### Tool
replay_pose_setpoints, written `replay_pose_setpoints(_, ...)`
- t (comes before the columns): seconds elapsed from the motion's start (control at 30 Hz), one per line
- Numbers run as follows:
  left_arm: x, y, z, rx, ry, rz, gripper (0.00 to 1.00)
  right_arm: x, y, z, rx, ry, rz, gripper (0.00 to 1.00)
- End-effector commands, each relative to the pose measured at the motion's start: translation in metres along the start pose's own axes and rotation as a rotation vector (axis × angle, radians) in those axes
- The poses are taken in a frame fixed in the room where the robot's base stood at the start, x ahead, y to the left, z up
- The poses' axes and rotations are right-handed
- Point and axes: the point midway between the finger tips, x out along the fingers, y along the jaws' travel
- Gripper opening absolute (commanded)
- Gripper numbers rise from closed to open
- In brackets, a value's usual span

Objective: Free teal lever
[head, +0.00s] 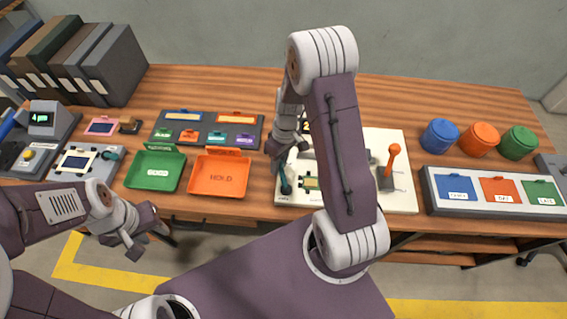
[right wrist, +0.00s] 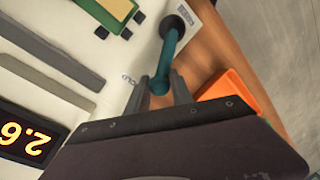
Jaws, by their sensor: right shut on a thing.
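The teal lever (head: 286,186) stands at the left edge of the white panel (head: 400,202). In the right wrist view the teal lever (right wrist: 172,47) runs from a dark round base to between my fingertips. My right gripper (right wrist: 160,90) is shut on its near end. In the head view my right gripper (head: 280,150) reaches down to the lever, and my arm hides much of the panel. My left gripper (head: 142,234) is open and empty in front of the table, below the green tray.
The green tray (head: 153,187) and orange tray (head: 247,178) sit left of the panel. An orange-knobbed lever (head: 392,158) rises on the panel's right. A lit display (right wrist: 27,138) is on the panel. Blue, orange and green canisters (head: 479,139) stand at right.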

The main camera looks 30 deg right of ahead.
Motion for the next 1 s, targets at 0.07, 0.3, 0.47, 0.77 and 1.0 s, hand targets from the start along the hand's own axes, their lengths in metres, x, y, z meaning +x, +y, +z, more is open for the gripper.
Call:
replay_pose_setpoints(0.07, 0.000, 0.000, 0.000, 0.000, 0.000, 0.000, 0.36, 0.000, -0.004, -0.003, -0.075, -0.014, 0.001, 0.00)
replay_pose_setpoints(0.3, 0.000, 0.000, 0.000, 0.000, 0.000, 0.000, 0.36, 0.003, -0.020, -0.010, -0.297, -0.057, 0.001, 0.00)
replay_pose_setpoints(0.47, -0.002, 0.000, 0.000, 0.000, 0.000, 0.000, 0.36, 0.004, -0.029, -0.012, -0.434, -0.084, 0.002, 0.00)
replay_pose_setpoints(0.77, -0.004, 0.000, 0.000, 0.000, 0.000, 0.000, 0.36, 0.007, -0.043, -0.012, -0.630, -0.122, 0.002, 0.00)
replay_pose_setpoints(1.0, -0.005, 0.000, -0.001, 0.000, 0.000, 0.000, 0.36, 0.008, -0.049, -0.012, -0.715, -0.138, 0.003, 0.00)
